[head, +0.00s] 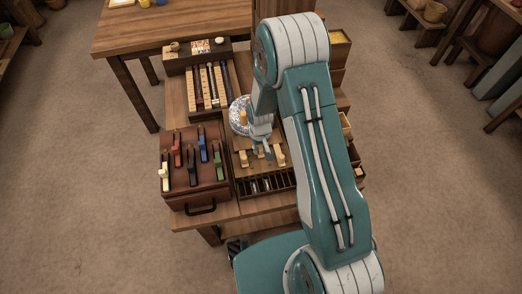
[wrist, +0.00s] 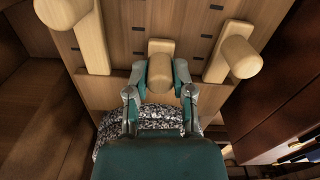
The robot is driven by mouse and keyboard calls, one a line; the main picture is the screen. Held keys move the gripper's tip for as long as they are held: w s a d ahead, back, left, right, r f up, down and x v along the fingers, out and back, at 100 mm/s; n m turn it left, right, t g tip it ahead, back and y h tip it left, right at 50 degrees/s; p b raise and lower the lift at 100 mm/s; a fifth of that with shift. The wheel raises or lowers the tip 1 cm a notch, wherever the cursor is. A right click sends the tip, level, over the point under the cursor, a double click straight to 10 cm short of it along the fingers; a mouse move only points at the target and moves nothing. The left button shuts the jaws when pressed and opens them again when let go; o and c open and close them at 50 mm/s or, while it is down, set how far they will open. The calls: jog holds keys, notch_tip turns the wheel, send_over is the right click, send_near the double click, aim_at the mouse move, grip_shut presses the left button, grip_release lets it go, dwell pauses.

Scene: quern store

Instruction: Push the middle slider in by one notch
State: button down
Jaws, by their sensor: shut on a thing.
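The middle slider (wrist: 160,47) is a pale wooden peg on a wooden board (wrist: 200,22) marked with short dark notches. My gripper (wrist: 160,78) is shut on the peg, one finger on each side, in the wrist view. A left slider (wrist: 93,45) and a right slider (wrist: 236,56) of the same pale wood stand apart on either side, clear of my fingers. In the head view my gripper (head: 266,147) is low over the board, and my wrist partly covers the middle slider. The left slider (head: 243,159) and right slider (head: 280,155) show beside it.
A brown case (head: 180,198) with several coloured levers stands to the left. A speckled grey-white round thing (head: 238,118) lies behind the board. A slotted rack (head: 265,185) is in front. Small open drawers (head: 346,122) are to the right, and a wooden table (head: 135,30) is behind.

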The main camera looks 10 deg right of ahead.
aim_at(260, 146)
jog(key=shift+w, duration=0.2)
jog(key=shift+c, duration=2.4)
grip_release()
notch_tip(260, 146, up, 12)
